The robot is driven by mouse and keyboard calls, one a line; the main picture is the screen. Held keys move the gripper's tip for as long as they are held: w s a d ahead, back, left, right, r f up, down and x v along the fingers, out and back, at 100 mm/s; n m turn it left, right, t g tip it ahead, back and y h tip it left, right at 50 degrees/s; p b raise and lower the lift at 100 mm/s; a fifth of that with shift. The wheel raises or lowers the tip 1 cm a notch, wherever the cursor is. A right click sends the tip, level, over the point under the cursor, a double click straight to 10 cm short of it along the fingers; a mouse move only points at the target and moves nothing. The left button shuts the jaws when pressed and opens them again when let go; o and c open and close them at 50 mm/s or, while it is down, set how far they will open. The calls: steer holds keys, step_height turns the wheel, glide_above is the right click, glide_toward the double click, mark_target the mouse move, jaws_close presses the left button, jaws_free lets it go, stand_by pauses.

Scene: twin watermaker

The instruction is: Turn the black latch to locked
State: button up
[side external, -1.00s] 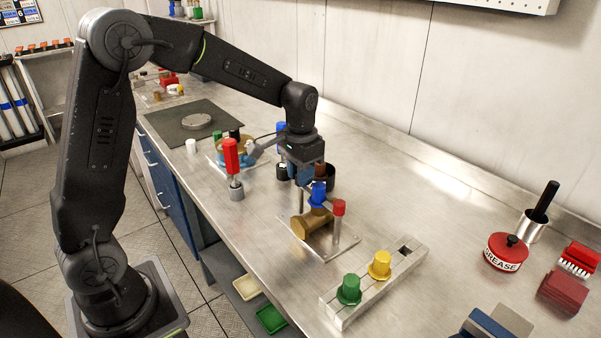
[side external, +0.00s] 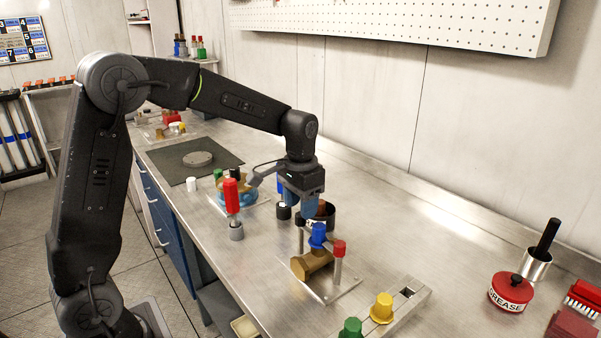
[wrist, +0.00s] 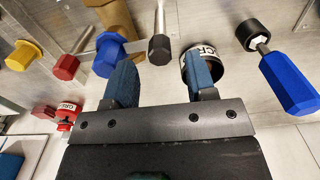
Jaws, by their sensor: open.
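The black latch (side external: 299,219) is a dark knob on a metal post, standing on a clear plate (side external: 345,284) with a brass valve body (side external: 313,264). The latch also shows in the wrist view (wrist: 160,48), ahead of the gap between my fingers. My gripper (side external: 301,206) is open and empty, pointing down just above the latch; its fingers also show in the wrist view (wrist: 161,75). A blue knob (side external: 318,234) sits on the valve, and a red-capped post (side external: 339,248) stands at the other side. I cannot tell how the latch is turned.
A black cup (wrist: 188,72) stands close to my right finger in the wrist view. A blue-handled tool (wrist: 288,82) is further right. A red-handled tool (side external: 232,196) stands to the left. A rack with a yellow knob (side external: 382,307) and green knob (side external: 350,328) is in front.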

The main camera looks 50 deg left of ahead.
step_height(320, 180, up, 11)
stand_by(0.3)
steer(key=s+d+f+t, duration=0.1)
steer(key=s+d+t, duration=0.1)
steer(key=s, duration=0.8)
steer(key=s+d+f+t, duration=0.2)
steer(key=s+d+t, duration=0.1)
steer(key=s, duration=0.8)
steer(key=shift+s+d+f+t, duration=0.3)
steer(key=shift+d, duration=0.25)
